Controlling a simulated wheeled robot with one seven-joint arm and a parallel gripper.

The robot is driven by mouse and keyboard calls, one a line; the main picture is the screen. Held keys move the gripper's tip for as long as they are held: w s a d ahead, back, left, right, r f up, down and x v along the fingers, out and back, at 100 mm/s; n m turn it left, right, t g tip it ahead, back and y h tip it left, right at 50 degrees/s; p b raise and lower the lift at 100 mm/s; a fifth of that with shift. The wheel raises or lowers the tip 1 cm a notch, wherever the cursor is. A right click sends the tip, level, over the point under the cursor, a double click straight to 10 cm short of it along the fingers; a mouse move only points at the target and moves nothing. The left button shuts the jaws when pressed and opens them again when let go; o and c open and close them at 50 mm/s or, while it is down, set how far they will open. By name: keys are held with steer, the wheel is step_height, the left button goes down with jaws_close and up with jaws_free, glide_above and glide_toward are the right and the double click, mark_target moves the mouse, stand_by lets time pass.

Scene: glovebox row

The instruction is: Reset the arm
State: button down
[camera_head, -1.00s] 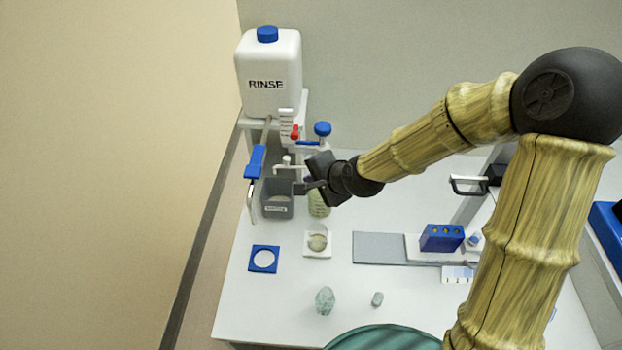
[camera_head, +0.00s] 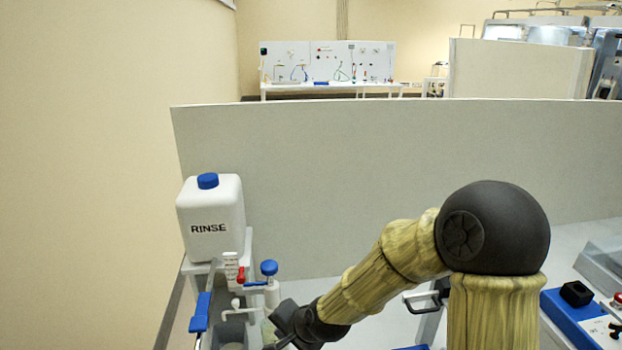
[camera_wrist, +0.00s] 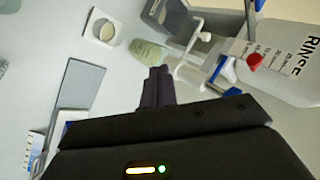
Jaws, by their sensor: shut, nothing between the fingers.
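My arm reaches from the lower right of the head view toward the rinse station at the left. My gripper (camera_head: 284,337) is at the bottom edge of that view, beside the blue-capped dispenser, with its fingertips partly cut off. In the wrist view my gripper (camera_wrist: 157,75) has its two dark fingers together, with nothing held. A pale green ribbed container (camera_wrist: 150,52) lies just beyond the fingertips in that view; I cannot tell whether they touch.
A white RINSE tank (camera_head: 212,218) stands on a stand at the left, with a blue lever (camera_head: 200,312) and a red valve (camera_head: 240,273) below. A grey partition (camera_head: 400,190) runs behind. A blue device (camera_head: 580,315) is at the right. A white holder (camera_wrist: 104,28) sits on the bench.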

steer(key=s+d+r+n+g+h, duration=0.1)
steer(key=s+d+n+h, duration=0.1)
steer(key=s+d, duration=0.4)
steer(key=s+d+r+n+g+h, duration=0.1)
steer(key=s+d+r+n+h, duration=0.1)
steer(key=d, duration=1.4)
steer(key=s+n+h, duration=0.1)
steer(key=s+n, duration=0.1)
steer(key=s, duration=0.1)
steer(key=shift+s+d+g, duration=0.2)
steer(key=shift+s+g, duration=0.1)
steer(key=shift+s, duration=0.05)
